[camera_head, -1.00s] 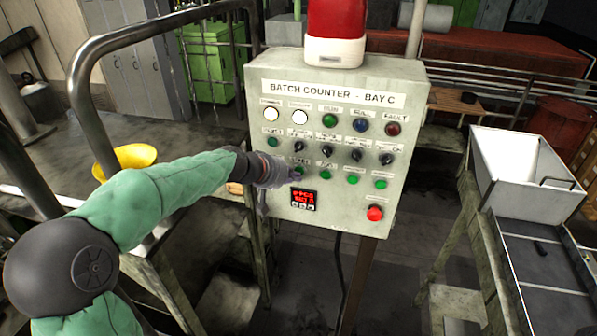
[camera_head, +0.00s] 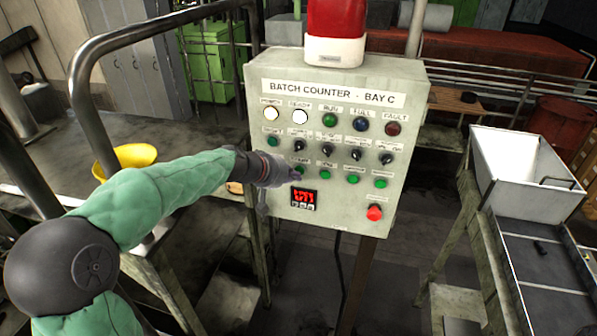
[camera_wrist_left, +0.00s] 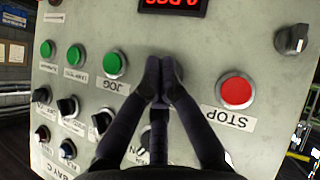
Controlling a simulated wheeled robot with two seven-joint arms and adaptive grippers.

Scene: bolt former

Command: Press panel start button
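The grey-white control panel (camera_head: 410,110) reads BATCH COUNTER - BAY C. My left gripper (camera_head: 294,177) is at the left end of its lower row of green buttons, its fingertips by the leftmost green button (camera_head: 299,169). In the left wrist view the left gripper's (camera_wrist_left: 160,72) fingers are together and empty, in front of a button mostly hidden behind them. That button sits between the red STOP button (camera_wrist_left: 236,90) and the green JOG button (camera_wrist_left: 115,64). Its label is covered, and contact cannot be told. My right gripper is out of view.
A lit red display (camera_head: 303,198) and a red knob (camera_head: 375,213) are below the button row. A row of black selector switches (camera_head: 328,151) is above it.

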